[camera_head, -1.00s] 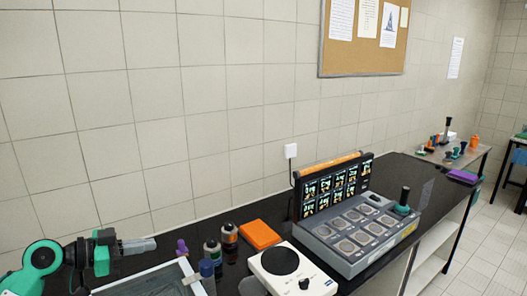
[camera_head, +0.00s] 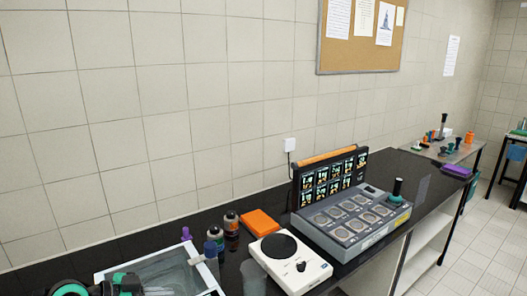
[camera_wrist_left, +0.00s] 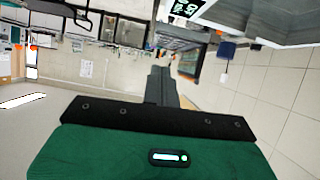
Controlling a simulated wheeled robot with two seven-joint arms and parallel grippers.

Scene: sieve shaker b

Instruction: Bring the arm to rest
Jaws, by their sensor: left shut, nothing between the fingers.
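My left gripper (camera_head: 160,291) is low in the bottom left corner of the head view, in front of a white-framed tray (camera_head: 190,256). Its green and black arm is cut off by the lower edge of the picture. In the left wrist view the two dark fingers (camera_wrist_left: 160,86) are together with nothing between them. My right gripper is in neither view.
A tiled wall (camera_head: 150,120) runs behind. A second table stands at far right.

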